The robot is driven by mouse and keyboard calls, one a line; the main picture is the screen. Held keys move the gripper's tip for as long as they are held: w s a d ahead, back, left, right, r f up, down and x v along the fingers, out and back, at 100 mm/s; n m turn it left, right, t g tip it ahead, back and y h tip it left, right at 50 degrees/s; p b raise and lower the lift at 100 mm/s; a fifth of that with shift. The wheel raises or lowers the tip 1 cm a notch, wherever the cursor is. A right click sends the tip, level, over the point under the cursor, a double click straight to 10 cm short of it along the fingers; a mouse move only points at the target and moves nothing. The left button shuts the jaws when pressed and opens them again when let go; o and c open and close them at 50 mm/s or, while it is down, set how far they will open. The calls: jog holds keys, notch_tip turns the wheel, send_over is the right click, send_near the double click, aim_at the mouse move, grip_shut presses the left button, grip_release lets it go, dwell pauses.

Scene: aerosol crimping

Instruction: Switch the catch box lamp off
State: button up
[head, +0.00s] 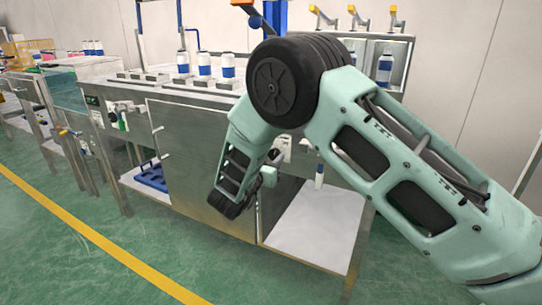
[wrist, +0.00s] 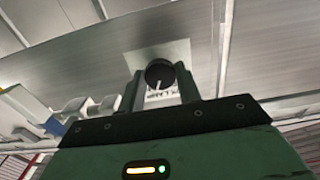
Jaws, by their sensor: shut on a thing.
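In the wrist view, a round black knob (wrist: 159,72) with a white pointer line sits on a pale label plate (wrist: 140,56) on a metal panel. The plate's lettering is partly covered. My gripper (wrist: 160,88) is shut on the knob, one finger on each side. The pointer line looks close to upright in this view. In the head view, my arm hides the gripped knob, and my fingertips cannot be made out. I cannot tell whether a lamp is lit.
The steel bench (head: 190,95) carries several white-and-blue cans. An open bay with a pale floor (head: 315,225) lies below, right of the metal door (head: 200,150). A blue tray (head: 152,177) sits low at left. The green floor in front is clear.

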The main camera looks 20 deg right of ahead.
jog(key=n+p, duration=0.2)
jog(key=p, duration=0.1)
jog(key=shift+r, duration=0.25)
jog(key=n+p, duration=0.4)
jog(key=shift+s, duration=0.1)
jog(key=n+p, duration=0.2)
jog(key=n, duration=0.1)
jog(key=n+p, duration=0.1)
jog(key=n, duration=0.1)
jog(key=shift+f+p, duration=0.25)
jog(key=shift+p, duration=0.1)
jog(key=shift+f, duration=0.1)
jog(key=o, duration=1)
jog(key=shift+c, duration=0.2)
jog(key=v, duration=1.7)
jog(key=shift+s, duration=0.2)
